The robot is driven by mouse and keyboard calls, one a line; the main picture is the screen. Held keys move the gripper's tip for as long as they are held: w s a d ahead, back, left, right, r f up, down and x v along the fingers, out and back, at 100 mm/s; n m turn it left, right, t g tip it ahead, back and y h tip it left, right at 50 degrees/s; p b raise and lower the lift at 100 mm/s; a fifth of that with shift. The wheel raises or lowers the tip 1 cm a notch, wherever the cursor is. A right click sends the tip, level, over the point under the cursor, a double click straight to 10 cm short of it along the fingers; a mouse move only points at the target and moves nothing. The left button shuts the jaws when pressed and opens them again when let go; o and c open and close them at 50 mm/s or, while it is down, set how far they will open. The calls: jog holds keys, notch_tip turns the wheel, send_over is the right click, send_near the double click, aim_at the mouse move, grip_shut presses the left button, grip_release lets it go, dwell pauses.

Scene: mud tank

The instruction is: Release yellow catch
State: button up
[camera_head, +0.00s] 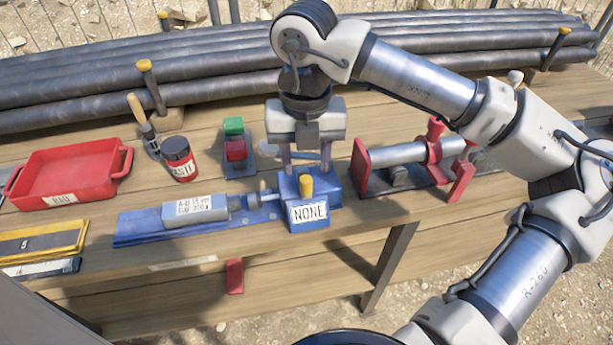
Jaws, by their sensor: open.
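The yellow catch (306,186) is a small upright peg at the front of a blue block (325,190), just above a white label reading "NONE". My gripper (306,165) points down over the blue block with its two fingers apart. The fingertips are just above or behind the block's top in the picture; I cannot tell whether they touch it. The yellow catch shows in front of and slightly below the gap between the fingers, and nothing grips it.
A red-ended clamp (362,167) stands close on the right. Red and green buttons (235,145), a paste jar (179,158) and a red tray (70,160) are left. Pipes (200,60) line the back.

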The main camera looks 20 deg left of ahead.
aim_at(306, 182)
notch_tip(306, 182, up, 8)
jog(key=shift+s+f, duration=0.1)
jog(key=shift+f, duration=0.05)
dwell(0.6)
